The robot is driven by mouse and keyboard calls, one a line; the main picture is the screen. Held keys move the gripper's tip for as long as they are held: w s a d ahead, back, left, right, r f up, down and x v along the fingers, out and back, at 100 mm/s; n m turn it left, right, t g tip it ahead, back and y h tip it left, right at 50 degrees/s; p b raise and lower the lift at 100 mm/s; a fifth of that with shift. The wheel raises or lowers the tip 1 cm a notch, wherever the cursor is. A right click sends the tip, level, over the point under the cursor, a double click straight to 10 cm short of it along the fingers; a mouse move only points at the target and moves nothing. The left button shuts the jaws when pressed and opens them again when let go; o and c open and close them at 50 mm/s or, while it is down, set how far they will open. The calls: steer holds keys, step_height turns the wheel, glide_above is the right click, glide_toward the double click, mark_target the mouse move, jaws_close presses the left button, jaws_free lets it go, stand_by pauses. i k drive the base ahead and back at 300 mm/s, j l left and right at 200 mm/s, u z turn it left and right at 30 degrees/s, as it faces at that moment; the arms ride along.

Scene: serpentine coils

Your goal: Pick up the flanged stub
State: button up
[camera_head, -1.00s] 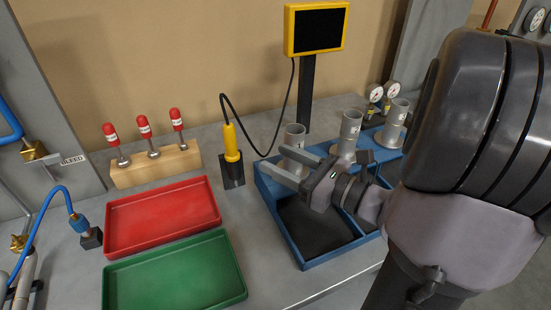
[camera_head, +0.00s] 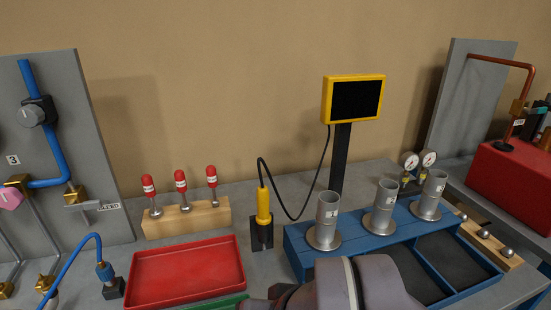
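Three grey metal flanged stubs stand upright in a row along the back ledge of the blue tray (camera_head: 460,297). They are a left stub (camera_head: 327,222), a middle stub (camera_head: 384,208) and a right stub (camera_head: 431,196). Each is a tube with a wide round flange at its foot and a small pale label. I cannot read the labels. Part of my arm shows at the bottom middle, in front of the tray and below the left stub. My gripper's fingers do not show, so I cannot see whether they hold anything.
A red tray (camera_head: 187,270) and the edge of a green tray (camera_head: 222,302) lie left. A yellow probe (camera_head: 263,205) with a black cable stands beside the left stub. A yellow-framed screen (camera_head: 354,99) rises behind. Two gauges (camera_head: 428,158) stand behind the right stub.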

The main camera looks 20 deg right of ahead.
mark_target(380, 222)
steer(key=z, duration=1.4)
steer(key=i+l+u, duration=0.25)
steer(key=l, duration=0.15)
steer(key=l+u, duration=0.25)
steer(key=l, duration=0.2)
steer(key=l+u, duration=0.25)
steer(key=l, duration=0.2)
steer(key=i, duration=0.05)
